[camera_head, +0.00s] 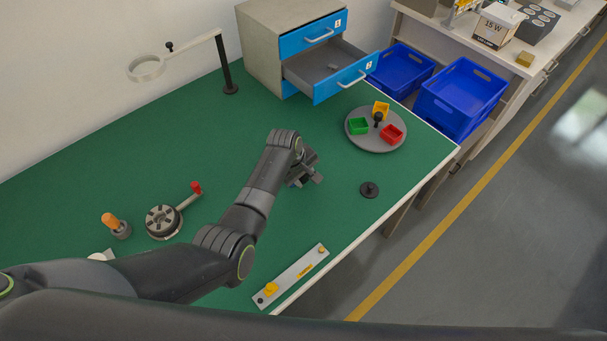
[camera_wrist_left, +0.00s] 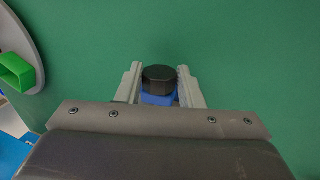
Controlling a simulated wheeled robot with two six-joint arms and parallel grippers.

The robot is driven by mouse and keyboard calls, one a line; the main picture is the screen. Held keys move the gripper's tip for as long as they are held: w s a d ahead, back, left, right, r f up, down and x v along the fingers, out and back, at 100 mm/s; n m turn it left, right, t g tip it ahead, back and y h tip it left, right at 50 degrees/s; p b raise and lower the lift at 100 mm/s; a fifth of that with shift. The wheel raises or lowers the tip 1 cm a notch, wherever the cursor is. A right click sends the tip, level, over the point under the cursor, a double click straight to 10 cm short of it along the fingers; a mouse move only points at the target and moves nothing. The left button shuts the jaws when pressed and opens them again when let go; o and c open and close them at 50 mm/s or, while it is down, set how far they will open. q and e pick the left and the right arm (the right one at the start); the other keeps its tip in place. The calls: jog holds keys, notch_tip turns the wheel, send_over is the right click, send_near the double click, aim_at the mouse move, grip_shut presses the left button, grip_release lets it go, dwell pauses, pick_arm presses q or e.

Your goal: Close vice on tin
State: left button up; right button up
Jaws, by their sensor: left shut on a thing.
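My left gripper (camera_head: 305,172) is over the middle of the green bench. In the left wrist view its two fingers (camera_wrist_left: 160,72) are on either side of a small piece with a black faceted top (camera_wrist_left: 159,73) and a blue body (camera_wrist_left: 158,99), and the gripper is shut on it. I cannot tell whether this piece is the tin. In the head view my wrist hides it. A round grey clamp-like device (camera_head: 163,222) with a red-tipped lever (camera_head: 195,188) stands at the left. I cannot tell whether it is the vice. My right gripper is not in view.
A grey turntable (camera_head: 353,140) carries green, yellow and red bins. A black disc (camera_head: 369,190) lies near the right edge. A panel strip (camera_head: 292,277) lies at the front edge. An orange-topped peg (camera_head: 111,223), a magnifier stand (camera_head: 229,80) and an open drawer (camera_head: 343,86) also show.

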pick_arm(q)
jog(key=shift+w+d+g+y, duration=0.1)
jog(key=shift+d+g+y, duration=0.1)
jog(key=shift+g+y, duration=0.4)
jog(key=shift+w+f+y+b, duration=0.1)
jog(key=shift+y+b, duration=0.2)
jog(key=shift+b, duration=0.3)
jog(key=shift+g+y+b, duration=0.6)
jog(key=shift+g+b, duration=0.3)
jog(key=shift+b, duration=0.2)
jog(key=shift+d+g+y+b, duration=0.1)
jog(key=shift+g+y+b, duration=0.2)
jog(key=shift+b, duration=0.45)
jog(key=o, duration=1)
